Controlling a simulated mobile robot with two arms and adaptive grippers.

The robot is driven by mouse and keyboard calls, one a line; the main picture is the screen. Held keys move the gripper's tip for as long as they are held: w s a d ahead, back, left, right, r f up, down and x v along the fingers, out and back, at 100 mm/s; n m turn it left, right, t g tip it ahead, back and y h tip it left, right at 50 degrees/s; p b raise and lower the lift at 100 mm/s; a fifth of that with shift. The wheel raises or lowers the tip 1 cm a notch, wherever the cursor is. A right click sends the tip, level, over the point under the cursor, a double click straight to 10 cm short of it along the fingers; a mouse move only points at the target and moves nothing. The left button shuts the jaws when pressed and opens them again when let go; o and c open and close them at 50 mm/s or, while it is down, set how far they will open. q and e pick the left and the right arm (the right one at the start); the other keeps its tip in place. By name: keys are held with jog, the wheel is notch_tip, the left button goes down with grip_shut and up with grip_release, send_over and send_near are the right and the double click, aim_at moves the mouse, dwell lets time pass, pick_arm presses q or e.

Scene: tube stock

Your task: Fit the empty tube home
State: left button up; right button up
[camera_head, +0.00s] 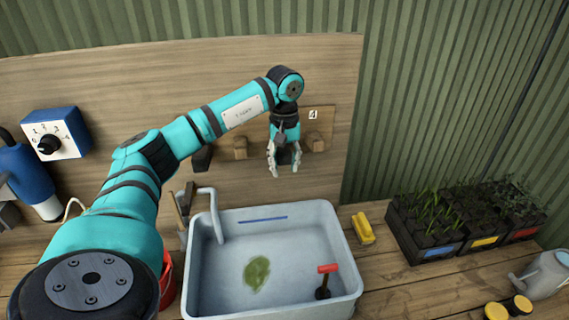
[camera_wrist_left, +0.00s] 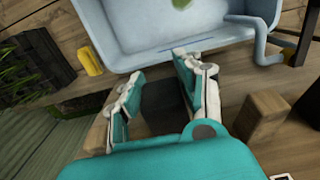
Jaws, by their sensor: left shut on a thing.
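My left gripper (camera_head: 284,165) points down in front of the wooden wall board in the head view. Its fingers also show in the left wrist view (camera_wrist_left: 158,88), shut on a dark, square-sided piece, which looks like the empty tube (camera_wrist_left: 160,106). Wooden blocks stand out from the board on either side of the gripper, one to its left (camera_head: 240,148) and one to its right (camera_head: 316,142). A dark block (camera_head: 202,158) is farther left in the row. The fingers and wrist hide much of the held piece, and I cannot tell whether it sits on a block.
A pale sink (camera_head: 335,225) with a bent grey pipe (camera_head: 219,215) and a red-headed tool (camera_head: 328,269) is below. A yellow brush-like piece (camera_head: 363,228) lies to its right. Planted trays (camera_head: 405,238) are farther right. A blue-and-white dial box (camera_head: 57,133) is at left.

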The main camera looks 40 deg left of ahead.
pick_arm(q)
jog(key=shift+w+a, duration=0.2)
jog(key=shift+a, duration=0.15)
jog(key=o, duration=1.2)
jog(key=shift+w+a+f, duration=0.2)
jog(key=shift+w, duration=0.05)
jog(key=shift+s+d, duration=0.1)
jog(key=shift+r, duration=0.3)
notch_tip(320, 180, up, 12)
jog(key=shift+f, duration=0.25)
jog(key=shift+f, duration=0.1)
